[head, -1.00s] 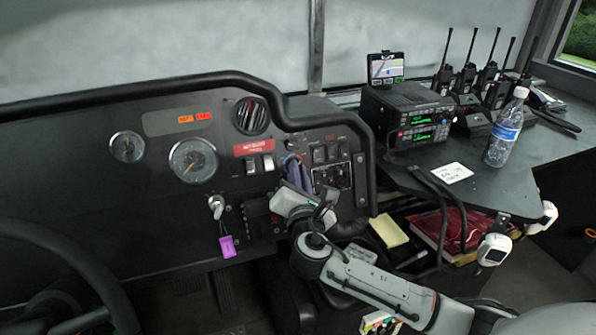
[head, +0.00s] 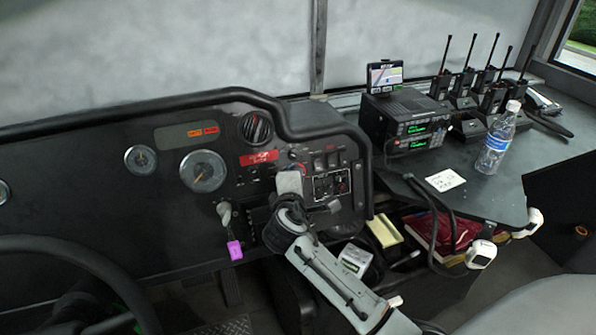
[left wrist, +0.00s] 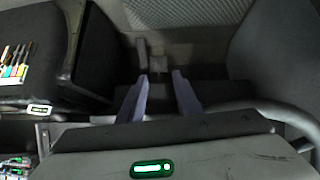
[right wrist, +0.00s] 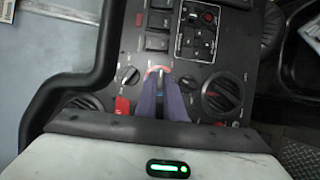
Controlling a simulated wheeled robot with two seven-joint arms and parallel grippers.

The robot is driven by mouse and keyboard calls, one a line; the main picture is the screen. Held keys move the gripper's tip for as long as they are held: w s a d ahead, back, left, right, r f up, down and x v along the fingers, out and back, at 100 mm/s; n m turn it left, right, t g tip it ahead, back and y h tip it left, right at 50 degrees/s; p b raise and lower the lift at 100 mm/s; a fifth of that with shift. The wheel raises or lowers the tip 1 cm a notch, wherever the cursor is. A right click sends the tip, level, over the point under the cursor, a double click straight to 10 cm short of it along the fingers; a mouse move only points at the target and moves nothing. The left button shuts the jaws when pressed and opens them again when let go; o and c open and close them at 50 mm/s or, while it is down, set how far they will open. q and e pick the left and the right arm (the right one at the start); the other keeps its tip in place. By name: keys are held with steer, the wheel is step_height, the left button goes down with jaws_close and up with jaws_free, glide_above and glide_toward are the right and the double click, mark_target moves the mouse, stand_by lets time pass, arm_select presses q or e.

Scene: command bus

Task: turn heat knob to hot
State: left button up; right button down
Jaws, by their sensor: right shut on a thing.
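The heat knob sits on the black dash panel between my right gripper's fingers, and they mostly hide it. Its red arc marking (right wrist: 157,70) shows just past the fingertips in the right wrist view, and a bit of red arc (head: 303,169) shows in the head view. My right gripper (right wrist: 161,78) has its two purple-blue fingers close together, shut on the knob. In the head view my right wrist covers the fingers and the knob. I cannot tell where the knob points. My left gripper (left wrist: 159,80) is open and empty, above the floor area, and is out of the head view.
A smaller knob (right wrist: 130,76) is left of the fingers in the right wrist view, and a large round dial (right wrist: 222,96) is close on the right. Rocker switches (right wrist: 158,30) lie beyond.

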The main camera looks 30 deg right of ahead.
arm_select(q)
steer(key=shift+s+a+r+p, duration=0.45)
steer(key=shift+a+r+p, duration=0.3)
steer(key=shift+p, duration=0.45)
arm_select(e)
steer(key=m+g, duration=0.1)
steer(key=m, duration=0.1)
steer(key=shift+r+m+y, duration=0.1)
steer(key=shift+m+y, duration=0.2)
steer(key=shift+m, duration=0.1)
arm_select(q)
steer(key=shift+d+r, duration=0.1)
steer(key=shift+d, duration=0.1)
arm_select(e)
steer(key=c, duration=1.9)
jaws_free()
arm_select(q)
steer(key=shift+r, duration=0.1)
arm_select(e)
steer(key=shift+o, duration=0.2)
